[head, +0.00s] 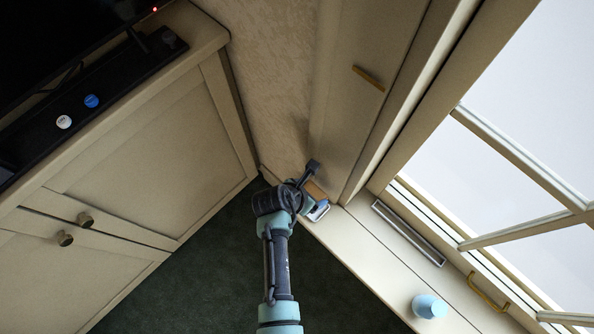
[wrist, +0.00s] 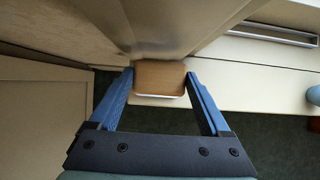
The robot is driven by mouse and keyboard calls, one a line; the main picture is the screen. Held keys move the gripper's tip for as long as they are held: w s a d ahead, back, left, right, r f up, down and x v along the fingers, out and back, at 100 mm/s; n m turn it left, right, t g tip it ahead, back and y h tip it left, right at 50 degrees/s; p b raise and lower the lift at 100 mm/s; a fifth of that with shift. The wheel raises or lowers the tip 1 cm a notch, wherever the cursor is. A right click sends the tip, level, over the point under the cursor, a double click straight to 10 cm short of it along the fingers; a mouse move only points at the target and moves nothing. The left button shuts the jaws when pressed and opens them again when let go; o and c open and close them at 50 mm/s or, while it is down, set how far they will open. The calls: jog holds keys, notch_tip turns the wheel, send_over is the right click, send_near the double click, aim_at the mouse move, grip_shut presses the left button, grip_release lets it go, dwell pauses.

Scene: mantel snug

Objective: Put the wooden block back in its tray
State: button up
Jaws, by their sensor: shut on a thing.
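The wooden block (head: 315,191) is a small tan piece at the left end of the pale window sill, by the wall corner. In the wrist view the block (wrist: 160,76) sits between the two blue fingers of my gripper (wrist: 163,88), which is shut on it. In the head view my gripper (head: 314,190) is partly hidden by my own wrist. A thin white edge (wrist: 160,95) shows along the block's near side, and a whitish rim (head: 319,213) shows beside the gripper. I cannot tell whether this is the tray, or whether the block touches it.
A long silver-edged slot (head: 408,232) lies along the sill (head: 365,251). A light blue cup-like object (head: 429,307) stands further along it. A cream cabinet (head: 150,150) with a dark shelf bearing small round items is on the left. The window is on the right.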

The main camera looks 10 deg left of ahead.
jog(key=shift+r, duration=0.1)
dwell(0.4)
jog(key=shift+f+b, duration=2.7)
jog(key=shift+f, duration=1.55)
jog(key=shift+f, duration=0.25)
jog(key=o, duration=1)
jog(key=p+v, duration=0.5)
jog(key=v, duration=0.8)
jog(key=shift+d, duration=0.1)
